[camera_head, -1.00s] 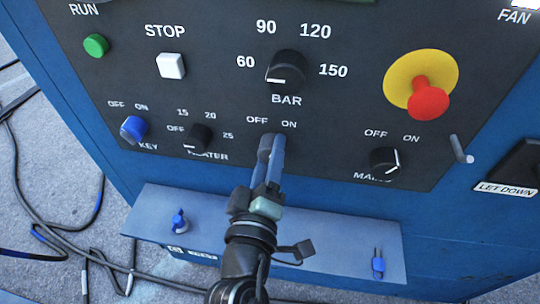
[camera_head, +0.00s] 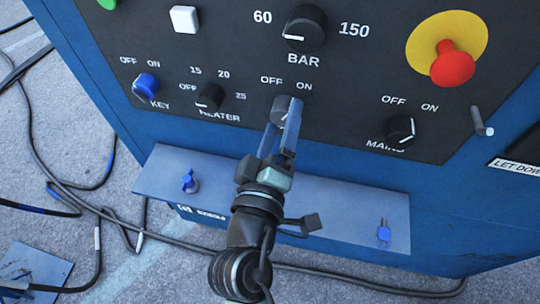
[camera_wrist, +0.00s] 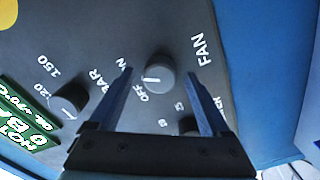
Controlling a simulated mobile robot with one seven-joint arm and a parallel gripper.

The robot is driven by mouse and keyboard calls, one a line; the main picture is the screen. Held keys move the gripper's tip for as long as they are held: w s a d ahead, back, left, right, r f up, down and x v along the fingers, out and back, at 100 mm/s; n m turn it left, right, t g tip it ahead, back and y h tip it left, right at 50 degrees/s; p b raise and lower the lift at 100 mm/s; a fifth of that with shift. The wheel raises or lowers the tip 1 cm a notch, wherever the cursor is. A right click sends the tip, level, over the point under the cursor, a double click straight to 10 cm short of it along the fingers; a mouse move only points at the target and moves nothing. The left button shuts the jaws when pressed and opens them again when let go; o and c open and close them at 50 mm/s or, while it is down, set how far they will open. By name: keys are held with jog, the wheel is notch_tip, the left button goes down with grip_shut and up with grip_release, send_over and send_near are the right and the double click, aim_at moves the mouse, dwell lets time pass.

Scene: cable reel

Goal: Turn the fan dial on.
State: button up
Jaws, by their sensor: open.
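The fan dial is a round grey knob with a light pointer line; it shows in the wrist view (camera_wrist: 158,75) beside the FAN label (camera_wrist: 201,49). Its line points left there, close to the OFF mark (camera_wrist: 141,92); the exact setting is hard to tell. In the head view the fan dial (camera_head: 280,106) sits under OFF and ON, partly covered by a finger. My gripper (camera_head: 284,114) is open, its blue fingers reaching up to the dial. In the wrist view the fingertips (camera_wrist: 158,69) stand on either side of it; contact is not visible.
Close by are the black heater knob (camera_head: 209,97), blue key knob (camera_head: 146,87), black bar knob (camera_head: 305,29), mains knob (camera_head: 400,131) and red stop button (camera_head: 452,65). A grey-blue shelf (camera_head: 340,205) juts out below the panel. Cables (camera_head: 75,185) lie on the floor.

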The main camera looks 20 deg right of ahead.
jog(key=b+v, duration=0.2)
jog(key=v, duration=0.9)
jog(key=shift+s, duration=0.15)
jog(key=shift+a+r, duration=0.1)
jog(key=shift+a, duration=0.05)
jog(key=w+a+r+m+t+y, duration=0.25)
jog(key=w+r, duration=0.25)
jog(key=r, duration=0.5)
jog(key=w+a+r+m+t+y, duration=0.15)
jog(key=w+r+t, duration=0.3)
jog(key=r, duration=0.65)
jog(key=s+a+r+t+y+p, duration=0.1)
jog(key=r+p, duration=0.6)
jog(key=r, duration=0.8)
jog(key=s+a+r+m+t+y+p, duration=0.1)
jog(key=r+p, duration=0.6)
jog(key=r, duration=0.9)
jog(key=s+a+t+y, duration=0.1)
jog(key=s+t+y, duration=0.1)
jog(key=t+y, duration=0.1)
jog(key=shift+r+y, duration=0.25)
jog(key=shift+y, duration=0.25)
